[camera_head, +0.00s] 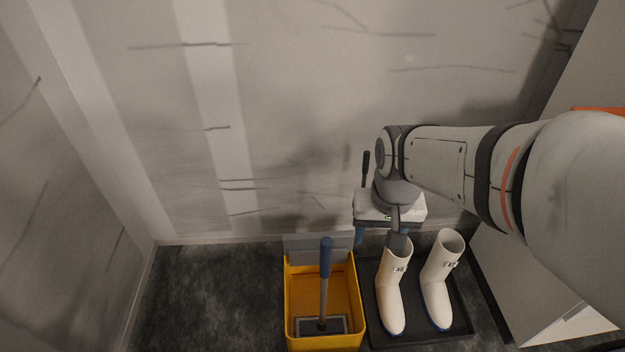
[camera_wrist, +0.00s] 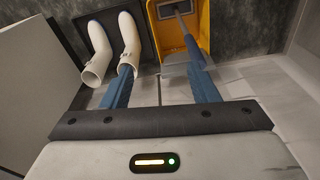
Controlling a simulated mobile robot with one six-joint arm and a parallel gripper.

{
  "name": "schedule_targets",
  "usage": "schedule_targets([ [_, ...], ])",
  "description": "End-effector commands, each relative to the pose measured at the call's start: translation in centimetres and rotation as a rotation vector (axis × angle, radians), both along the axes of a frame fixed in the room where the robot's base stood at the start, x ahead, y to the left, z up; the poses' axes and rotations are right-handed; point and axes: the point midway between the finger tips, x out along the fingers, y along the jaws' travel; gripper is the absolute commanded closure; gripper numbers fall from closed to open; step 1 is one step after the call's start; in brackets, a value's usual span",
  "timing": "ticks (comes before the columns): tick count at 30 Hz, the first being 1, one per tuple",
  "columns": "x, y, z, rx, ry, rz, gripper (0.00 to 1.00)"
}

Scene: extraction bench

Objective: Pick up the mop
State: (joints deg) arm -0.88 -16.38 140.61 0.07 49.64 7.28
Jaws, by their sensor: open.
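The mop stands upright, slightly tilted, in a yellow bucket (camera_head: 290,310). Its blue grip (camera_head: 326,258) is on top of a grey shaft, and its flat dark head (camera_head: 335,326) lies at the bucket's bottom. My gripper (camera_head: 380,240) is open and empty, to the right of the mop's grip and above the boots. In the wrist view, my gripper (camera_wrist: 160,77) has its two blue fingers wide apart. There the mop's grip (camera_wrist: 193,48) shows beyond the right fingertip, overlapping it in the picture; I cannot tell the depth between them.
Two white boots, left (camera_head: 389,295) and right (camera_head: 437,285), stand on a black tray (camera_head: 410,338) right of the bucket. A grey wall is close behind. A pale panel (camera_head: 540,215) stands at the right. Dark floor (camera_head: 215,290) left of the bucket is free.

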Motion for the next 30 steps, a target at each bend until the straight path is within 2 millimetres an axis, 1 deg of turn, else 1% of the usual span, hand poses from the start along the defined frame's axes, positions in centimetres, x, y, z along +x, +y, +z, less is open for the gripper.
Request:
schedule_targets([
  [1,1.3,0.6,-1.4,0.006,0.019,-0.049,0.46],
  [5,5.0,2.7,-4.6,0.022,0.051,-0.227,0.46],
  [6,6.1,3.4,-5.8,0.026,0.059,-0.283,0.46],
  [8,7.6,4.5,-7.5,0.029,0.071,-0.363,0.46],
  [9,8.4,5.2,-8.7,0.031,0.079,-0.414,0.46],
  [12,10.1,6.7,-11.3,0.032,0.093,-0.523,0.46],
  [15,11.1,7.8,-13.0,0.033,0.101,-0.599,0.46],
  [19,11.7,8.4,-14.1,0.034,0.104,-0.649,0.46],
  [27,11.8,8.5,-17.0,0.033,0.107,-0.664,0.46],
  [30,11.8,8.4,-17.7,0.033,0.105,-0.664,0.46],
])
